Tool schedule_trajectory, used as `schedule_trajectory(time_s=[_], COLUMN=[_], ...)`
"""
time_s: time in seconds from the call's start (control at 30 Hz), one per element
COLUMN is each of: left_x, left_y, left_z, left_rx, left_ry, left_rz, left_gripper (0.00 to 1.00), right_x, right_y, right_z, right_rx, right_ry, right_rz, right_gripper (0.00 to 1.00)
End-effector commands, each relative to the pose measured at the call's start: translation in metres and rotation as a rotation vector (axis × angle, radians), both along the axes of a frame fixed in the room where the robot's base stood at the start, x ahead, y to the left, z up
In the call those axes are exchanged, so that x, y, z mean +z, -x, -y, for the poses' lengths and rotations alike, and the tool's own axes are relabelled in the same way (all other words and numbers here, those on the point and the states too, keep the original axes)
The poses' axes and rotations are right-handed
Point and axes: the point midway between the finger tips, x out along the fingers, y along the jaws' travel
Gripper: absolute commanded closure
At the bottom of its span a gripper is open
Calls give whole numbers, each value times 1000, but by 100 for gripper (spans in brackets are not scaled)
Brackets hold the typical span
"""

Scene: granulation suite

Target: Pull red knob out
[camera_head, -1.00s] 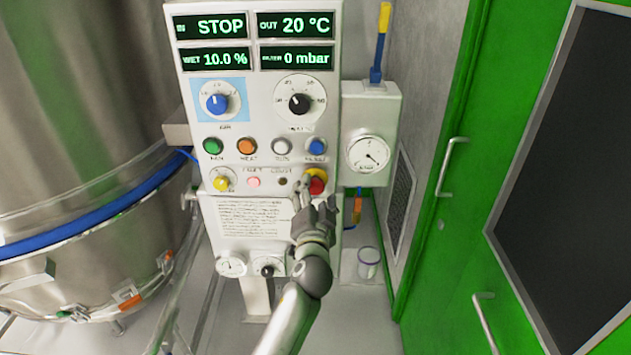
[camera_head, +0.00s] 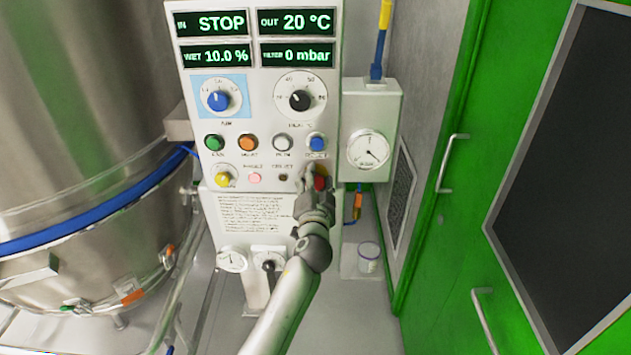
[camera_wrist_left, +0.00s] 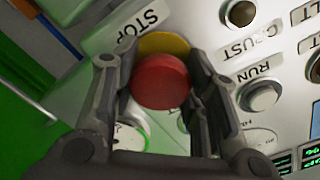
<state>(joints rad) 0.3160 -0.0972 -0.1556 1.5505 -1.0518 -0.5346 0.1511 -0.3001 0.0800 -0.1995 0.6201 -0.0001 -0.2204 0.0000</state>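The red knob (camera_head: 320,184) sits on a yellow base at the lower right of the control panel. In the left wrist view the red knob (camera_wrist_left: 161,82) shows as a round cap near the middle, beside the STOP label. My left gripper (camera_head: 317,180) reaches up to it from below, and its fingers (camera_wrist_left: 155,75) stand on either side of the cap. The fingers look open, with small gaps beside the cap; firm contact does not show. My right gripper is not in view.
The panel (camera_head: 265,120) holds several buttons and dials close above and left of the knob. A gauge box (camera_head: 385,95) hangs to the right. A steel vessel (camera_head: 75,120) stands left, and a green door (camera_head: 450,230) is at the right.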

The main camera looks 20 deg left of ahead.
Motion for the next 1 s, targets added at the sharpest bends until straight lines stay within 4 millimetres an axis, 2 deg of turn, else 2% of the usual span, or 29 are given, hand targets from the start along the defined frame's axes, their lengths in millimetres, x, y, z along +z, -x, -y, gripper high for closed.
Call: schedule_trajectory(time_s=[0.03,0.2,0.5,0.73,0.77,0.93,1.0], left_x=[0,0,-2,-2,-2,-2,-1], left_y=[0,0,13,14,14,14,14], left_z=[0,0,5,5,5,5,5], left_rx=[-1,-1,-1,-1,-2,-1,-1], left_ry=[0,0,3,1,1,1,1], left_rz=[-1,-1,0,-3,-3,-3,-2], left_gripper=[79,100,100,100,58,37,36], right_x=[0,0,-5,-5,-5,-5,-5], right_y=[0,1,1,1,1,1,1], right_z=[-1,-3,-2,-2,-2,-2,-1], right_rx=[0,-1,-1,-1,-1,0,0], right_ry=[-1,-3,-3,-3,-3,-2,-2], right_rz=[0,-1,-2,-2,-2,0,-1], right_gripper=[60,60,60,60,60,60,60])
